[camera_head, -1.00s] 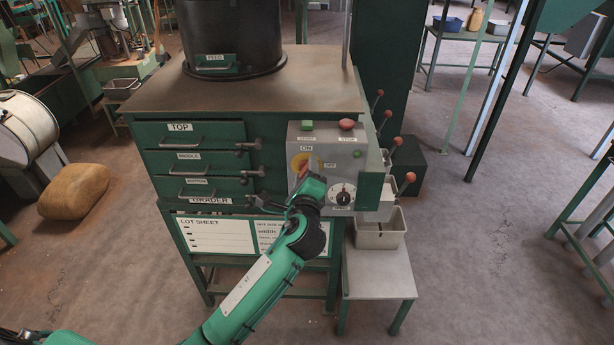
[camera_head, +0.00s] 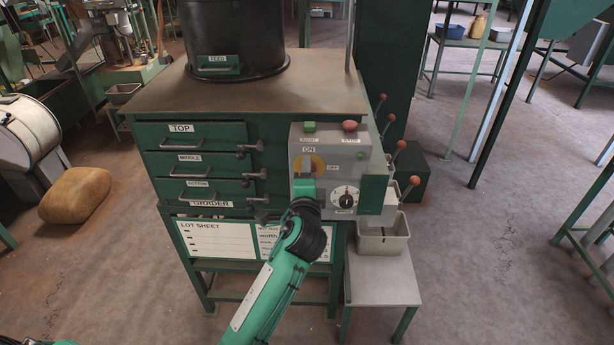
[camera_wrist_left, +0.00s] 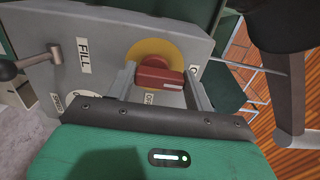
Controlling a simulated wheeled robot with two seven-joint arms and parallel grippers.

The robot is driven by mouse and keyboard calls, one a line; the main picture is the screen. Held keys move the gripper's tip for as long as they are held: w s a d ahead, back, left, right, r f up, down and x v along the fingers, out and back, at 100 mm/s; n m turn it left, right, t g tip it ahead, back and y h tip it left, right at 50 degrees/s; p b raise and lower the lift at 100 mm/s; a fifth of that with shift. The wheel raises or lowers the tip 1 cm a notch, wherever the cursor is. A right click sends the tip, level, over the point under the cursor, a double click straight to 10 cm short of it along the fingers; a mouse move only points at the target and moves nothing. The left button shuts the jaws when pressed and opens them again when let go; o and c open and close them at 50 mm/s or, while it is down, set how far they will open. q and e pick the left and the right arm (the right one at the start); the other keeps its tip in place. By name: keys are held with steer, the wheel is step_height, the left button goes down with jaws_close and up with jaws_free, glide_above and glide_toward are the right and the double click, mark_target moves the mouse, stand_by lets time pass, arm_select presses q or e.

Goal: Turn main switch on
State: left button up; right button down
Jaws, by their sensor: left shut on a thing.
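The main switch is a red handle (camera_wrist_left: 157,82) on a yellow disc (camera_wrist_left: 140,48), on the grey control panel (camera_head: 361,153) of the green machine. In the head view the yellow disc (camera_head: 317,163) shows just below the ON label (camera_head: 308,149), with the OFF label (camera_head: 333,168) to its right. My left gripper (camera_wrist_left: 161,80) has a finger on each side of the red handle and is shut on it. In the head view my left gripper (camera_head: 306,180) covers the handle, so I cannot read its angle there. My right gripper is not in view.
On the panel are a green button (camera_head: 309,127), a red stop button (camera_head: 350,126) and a dial (camera_head: 345,197) close right of my gripper. Red-knobbed levers (camera_head: 399,145) stick out at the machine's right side. Drawers (camera_head: 203,163) are to the left.

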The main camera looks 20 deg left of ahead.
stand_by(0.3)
arm_select(q)
steer(key=o, duration=1)
steer(key=b+v, duration=0.3)
steer(key=v, duration=1)
steer(key=shift+s+d, duration=0.1)
steer(key=shift+s, duration=0.3)
